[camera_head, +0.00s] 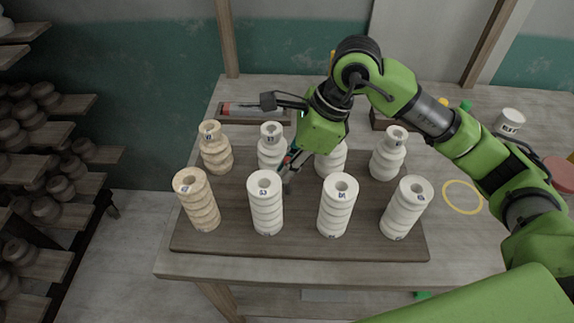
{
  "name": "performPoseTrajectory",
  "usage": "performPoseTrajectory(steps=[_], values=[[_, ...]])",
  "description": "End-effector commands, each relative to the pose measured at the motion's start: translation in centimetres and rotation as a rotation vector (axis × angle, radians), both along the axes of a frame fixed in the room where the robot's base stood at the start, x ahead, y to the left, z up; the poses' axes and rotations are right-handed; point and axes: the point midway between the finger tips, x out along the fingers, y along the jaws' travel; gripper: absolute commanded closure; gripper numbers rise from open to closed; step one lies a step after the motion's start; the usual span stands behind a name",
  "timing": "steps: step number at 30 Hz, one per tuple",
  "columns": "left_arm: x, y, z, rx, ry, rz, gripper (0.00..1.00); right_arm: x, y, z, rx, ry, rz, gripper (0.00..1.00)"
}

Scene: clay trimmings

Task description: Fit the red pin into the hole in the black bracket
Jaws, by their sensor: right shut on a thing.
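My right gripper (284,140) reaches in from the right over the back row of ribbed clay pieces. One dark finger points left above the back row, and another dark part reaches down between the pieces. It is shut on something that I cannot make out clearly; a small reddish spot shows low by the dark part. A red-ended dark rod (227,107) lies in a shallow wooden tray (222,119) behind the pieces; I cannot tell if it is the red pin. I cannot pick out a black bracket or its hole. My left gripper is not in view.
Several upright pale ribbed pieces with open tops, such as this front one (265,205), stand in two rows on a dark board (300,247). A yellow ring (463,184) and a white labelled cup (510,121) are at the right. Shelves of pots (30,185) stand left.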

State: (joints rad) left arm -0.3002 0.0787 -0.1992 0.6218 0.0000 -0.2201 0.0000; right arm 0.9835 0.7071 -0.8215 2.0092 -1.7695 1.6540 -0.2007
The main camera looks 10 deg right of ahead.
Motion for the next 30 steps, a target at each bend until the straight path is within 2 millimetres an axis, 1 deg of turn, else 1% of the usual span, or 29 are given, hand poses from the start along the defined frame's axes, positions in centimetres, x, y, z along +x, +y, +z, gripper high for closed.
performPoseTrajectory(steps=[5, 6, 7, 17, 20, 21, 23, 30], values=[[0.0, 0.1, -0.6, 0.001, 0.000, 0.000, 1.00, 0.0, 0.0, -0.5, 0.000, 0.000, 0.000, 1.00], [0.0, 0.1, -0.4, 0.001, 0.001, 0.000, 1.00, 0.0, 0.0, -0.3, 0.000, 0.000, 0.000, 0.79], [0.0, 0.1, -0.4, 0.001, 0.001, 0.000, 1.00, 0.0, 0.0, -0.3, 0.000, 0.000, -0.001, 0.73], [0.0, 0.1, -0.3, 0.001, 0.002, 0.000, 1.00, 0.0, 0.0, -0.2, -0.001, 0.001, -0.001, 0.73], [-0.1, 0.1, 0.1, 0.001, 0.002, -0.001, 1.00, 0.0, 0.0, 0.2, 0.000, 0.000, -0.001, 0.73], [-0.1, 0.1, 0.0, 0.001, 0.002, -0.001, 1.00, 0.0, -0.1, 0.4, 0.000, -0.001, -0.002, 0.73], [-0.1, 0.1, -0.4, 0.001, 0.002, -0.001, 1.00, 0.0, -0.5, 1.1, -0.001, -0.003, -0.002, 0.73], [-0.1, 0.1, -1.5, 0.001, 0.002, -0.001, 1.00, -0.5, -2.5, 5.9, 0.000, -0.006, -0.002, 0.73]])
